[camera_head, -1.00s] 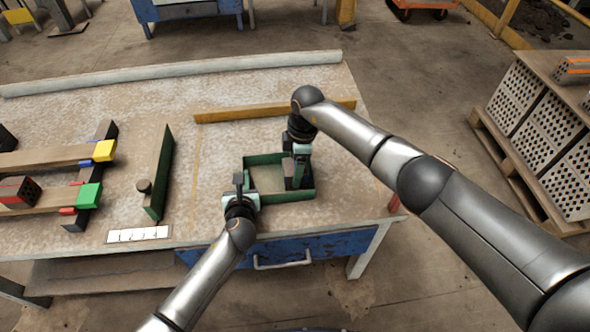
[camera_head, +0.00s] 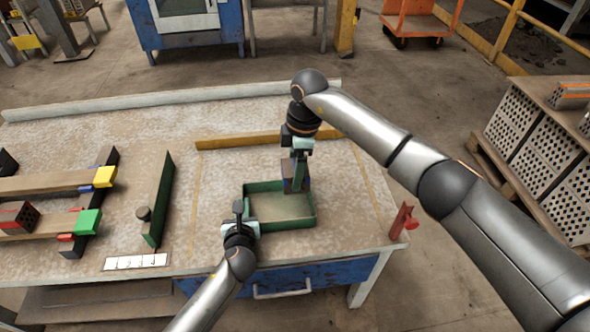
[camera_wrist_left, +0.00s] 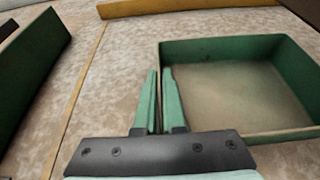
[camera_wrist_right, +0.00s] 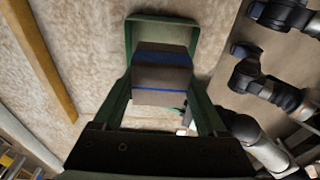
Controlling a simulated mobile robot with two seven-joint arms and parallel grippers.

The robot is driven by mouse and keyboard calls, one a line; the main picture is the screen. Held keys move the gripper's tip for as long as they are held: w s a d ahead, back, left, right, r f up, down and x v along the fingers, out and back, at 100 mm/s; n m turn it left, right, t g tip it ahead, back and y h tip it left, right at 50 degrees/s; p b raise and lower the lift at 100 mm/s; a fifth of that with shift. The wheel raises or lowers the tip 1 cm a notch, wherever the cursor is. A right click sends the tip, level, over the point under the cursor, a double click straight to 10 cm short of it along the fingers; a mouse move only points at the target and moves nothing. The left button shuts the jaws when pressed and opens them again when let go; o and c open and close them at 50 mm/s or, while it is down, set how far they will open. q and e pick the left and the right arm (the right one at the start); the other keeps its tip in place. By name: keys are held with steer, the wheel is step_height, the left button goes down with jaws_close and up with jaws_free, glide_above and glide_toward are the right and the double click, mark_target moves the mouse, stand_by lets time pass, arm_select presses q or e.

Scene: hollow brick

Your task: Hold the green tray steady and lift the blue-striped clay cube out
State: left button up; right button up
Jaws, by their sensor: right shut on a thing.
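The green tray (camera_head: 280,222) stands on the table; its bare inside floor shows in the left wrist view (camera_wrist_left: 235,95). My left gripper (camera_head: 239,210) is at the tray's left wall, its fingers (camera_wrist_left: 160,100) close together with the thin wall between them. My right gripper (camera_head: 297,165) is shut on the blue-striped clay cube (camera_wrist_right: 160,75), grey-brown with blue bands. The cube (camera_head: 291,182) appears held above the tray's far right part. The fingers cover part of the cube, and its exact height is hard to tell.
A yellow wooden strip (camera_head: 240,141) lies behind the tray. A dark green board (camera_head: 160,200) with a knob stands to the left, near a rack with coloured blocks (camera_head: 88,220). A red object (camera_head: 402,221) stands at the table's right edge.

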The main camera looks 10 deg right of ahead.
arm_select(q)
steer(key=o, duration=0.5)
steer(key=shift+c, duration=0.2)
steer(key=shift+s, duration=0.1)
